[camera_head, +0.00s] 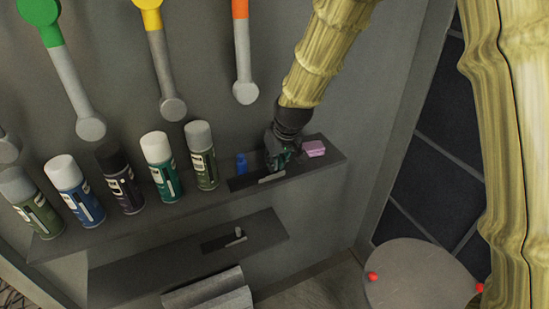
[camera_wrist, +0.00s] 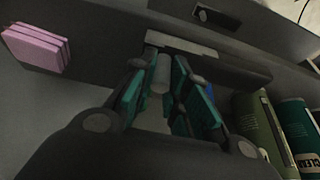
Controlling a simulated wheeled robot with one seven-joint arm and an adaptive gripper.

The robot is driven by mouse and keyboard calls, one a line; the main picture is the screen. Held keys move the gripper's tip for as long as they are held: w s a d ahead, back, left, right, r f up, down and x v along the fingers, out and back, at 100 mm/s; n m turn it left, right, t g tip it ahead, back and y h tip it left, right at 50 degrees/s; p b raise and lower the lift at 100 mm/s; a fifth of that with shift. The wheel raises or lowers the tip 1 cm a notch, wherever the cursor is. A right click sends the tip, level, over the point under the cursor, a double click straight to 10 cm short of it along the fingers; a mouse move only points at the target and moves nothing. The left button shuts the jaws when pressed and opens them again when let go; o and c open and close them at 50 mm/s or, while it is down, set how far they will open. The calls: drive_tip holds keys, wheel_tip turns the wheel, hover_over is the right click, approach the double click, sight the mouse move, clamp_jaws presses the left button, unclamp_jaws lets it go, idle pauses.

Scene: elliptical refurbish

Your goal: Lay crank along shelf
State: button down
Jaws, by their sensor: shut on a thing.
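The crank is a light grey piece with a flat bar (camera_head: 271,178) and a short round handle (camera_wrist: 160,78). My gripper (camera_head: 280,158) is at the right part of the upper shelf (camera_head: 333,157). In the wrist view my gripper (camera_wrist: 168,92) has its green-padded fingers shut on the round handle. The flat bar (camera_wrist: 182,46) extends crosswise just beyond the fingertips, over a dark patch near the shelf's front edge. I cannot tell whether the bar touches the shelf. The fingers partly hide the handle.
Pink blocks (camera_head: 313,148) lie right of my gripper, and a small blue item (camera_head: 241,164) stands left of it. Several spray cans, the nearest green-grey (camera_head: 202,158), line the shelf's left. A lower shelf (camera_head: 150,270) holds a small peg (camera_head: 239,233) on a dark patch.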

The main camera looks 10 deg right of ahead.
drive_tip(key=shift+f, duration=0.25)
drive_tip(key=shift+f, duration=0.15)
drive_tip(key=c, duration=1.4)
unclamp_jaws()
drive_tip(key=shift+s, duration=0.1)
drive_tip(key=shift+b+v, duration=1.55)
drive_tip(key=shift+v, duration=4.55)
